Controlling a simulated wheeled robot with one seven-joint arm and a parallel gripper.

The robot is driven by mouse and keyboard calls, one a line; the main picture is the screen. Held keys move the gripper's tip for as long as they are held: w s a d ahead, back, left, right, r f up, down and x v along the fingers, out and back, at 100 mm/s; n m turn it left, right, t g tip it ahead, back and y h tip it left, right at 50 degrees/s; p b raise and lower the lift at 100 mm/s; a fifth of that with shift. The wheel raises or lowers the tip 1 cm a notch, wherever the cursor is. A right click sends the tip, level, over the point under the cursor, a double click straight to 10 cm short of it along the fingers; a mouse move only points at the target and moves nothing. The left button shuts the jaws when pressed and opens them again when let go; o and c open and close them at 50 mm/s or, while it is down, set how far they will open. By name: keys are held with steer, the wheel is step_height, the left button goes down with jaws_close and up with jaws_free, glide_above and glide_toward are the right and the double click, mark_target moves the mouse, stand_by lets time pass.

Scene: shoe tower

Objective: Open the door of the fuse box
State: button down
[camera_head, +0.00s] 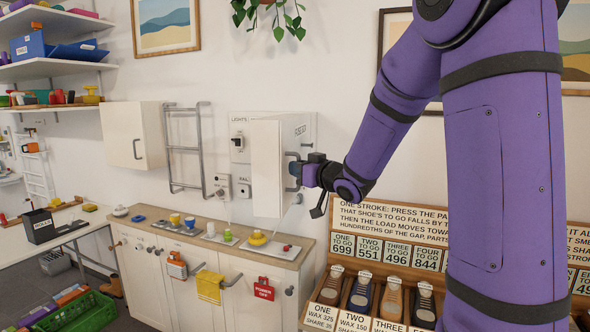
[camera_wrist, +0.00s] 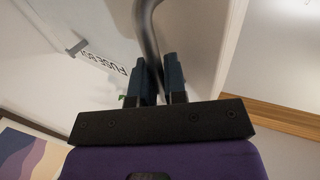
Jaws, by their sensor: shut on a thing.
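The white fuse box (camera_head: 265,170) is on the wall in the middle of the head view. Its right-hand face bears the fuse box lettering, which shows upside down in the wrist view (camera_wrist: 103,71). My gripper (camera_head: 297,170) is at the right of this face, at the height of the grey bar handle. In the wrist view my gripper (camera_wrist: 160,75) has its two dark fingers on either side of the curved grey handle (camera_wrist: 150,30), shut on it. Whether the door stands ajar is hard to tell, and the inside of the box is hidden.
A counter (camera_head: 190,236) with small objects runs below the box. A sloped shoe display with a text board (camera_head: 400,222) stands below my arm. A wall panel with a lights switch (camera_head: 238,142) is just left of the box. A white cabinet (camera_head: 132,136) hangs farther left.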

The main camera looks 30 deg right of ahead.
steer(key=shift+d+r, duration=0.1)
steer(key=c, duration=1.2)
jaws_free()
steer(key=v, duration=1)
steer(key=shift+s, duration=0.35)
steer(key=shift+d, duration=0.1)
steer(key=s+a+f+m+g+h, duration=0.1)
steer(key=s+a+g, duration=0.5)
steer(key=s, duration=0.6)
steer(key=s+a+m+g+h, duration=0.1)
steer(key=s+a+g+h, duration=0.2)
steer(key=s, duration=0.9)
steer(key=a+g, duration=0.3)
steer(key=shift+s+a+f+m, duration=0.15)
steer(key=shift+a+f+m, duration=0.15)
steer(key=shift+f, duration=0.1)
